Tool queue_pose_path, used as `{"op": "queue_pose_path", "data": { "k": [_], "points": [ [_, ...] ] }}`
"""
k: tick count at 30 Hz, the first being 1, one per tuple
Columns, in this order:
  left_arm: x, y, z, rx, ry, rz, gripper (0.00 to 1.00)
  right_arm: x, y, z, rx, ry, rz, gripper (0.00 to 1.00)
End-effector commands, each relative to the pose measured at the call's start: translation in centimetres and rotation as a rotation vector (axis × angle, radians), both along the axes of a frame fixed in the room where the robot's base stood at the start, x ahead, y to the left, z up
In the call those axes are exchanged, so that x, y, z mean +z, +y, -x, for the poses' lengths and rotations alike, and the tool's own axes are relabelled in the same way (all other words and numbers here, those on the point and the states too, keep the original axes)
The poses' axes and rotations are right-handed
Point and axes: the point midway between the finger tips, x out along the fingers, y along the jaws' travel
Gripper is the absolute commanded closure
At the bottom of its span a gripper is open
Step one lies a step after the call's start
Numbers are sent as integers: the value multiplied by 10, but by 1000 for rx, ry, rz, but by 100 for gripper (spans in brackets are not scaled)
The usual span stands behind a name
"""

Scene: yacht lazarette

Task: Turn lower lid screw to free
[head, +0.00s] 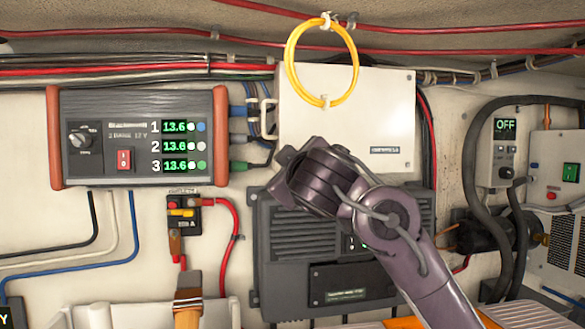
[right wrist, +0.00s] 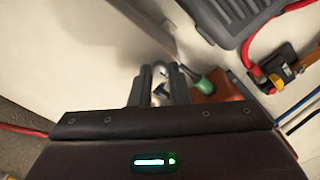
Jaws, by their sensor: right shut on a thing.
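The white box lid (head: 340,112) is on the back wall in the head view, with a small label at its lower right. My right gripper (right wrist: 158,92) comes in from the lower right in the head view, in front of the lid's lower left part. The dark wrist hides its fingertips and the lower lid screw there. In the right wrist view the two fingers are close together on a small piece, apparently the lower lid screw, largely hidden between them. The pale lid surface (right wrist: 75,60) fills the left there. My left gripper is not in view.
A yellow cable loop (head: 290,62) hangs in front of the lid's top left. A charger (head: 105,160) with orange ends is to the left, a dark ribbed unit (head: 285,262) below.

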Motion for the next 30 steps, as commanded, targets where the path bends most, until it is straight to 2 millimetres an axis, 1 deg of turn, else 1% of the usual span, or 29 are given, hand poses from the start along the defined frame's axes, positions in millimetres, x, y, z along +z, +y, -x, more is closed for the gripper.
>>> {"op": "queue_pose_path", "data": {
  "k": [4,5,9,17,20,23,27,30],
  "points": [
    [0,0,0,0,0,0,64,0,0,0,1,1,1,100],
    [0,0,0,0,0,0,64,0,0,0,1,1,1,82],
    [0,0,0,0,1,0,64,0,0,0,0,0,0,63],
    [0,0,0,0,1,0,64,0,0,0,1,0,-1,62],
    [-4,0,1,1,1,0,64,-1,0,5,4,0,-1,62],
    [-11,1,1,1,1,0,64,-3,-2,18,5,-1,-3,62],
    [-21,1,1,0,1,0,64,-3,-6,43,7,-2,-3,62],
    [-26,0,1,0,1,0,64,-3,-9,59,6,-1,-4,62]
  ]
}}
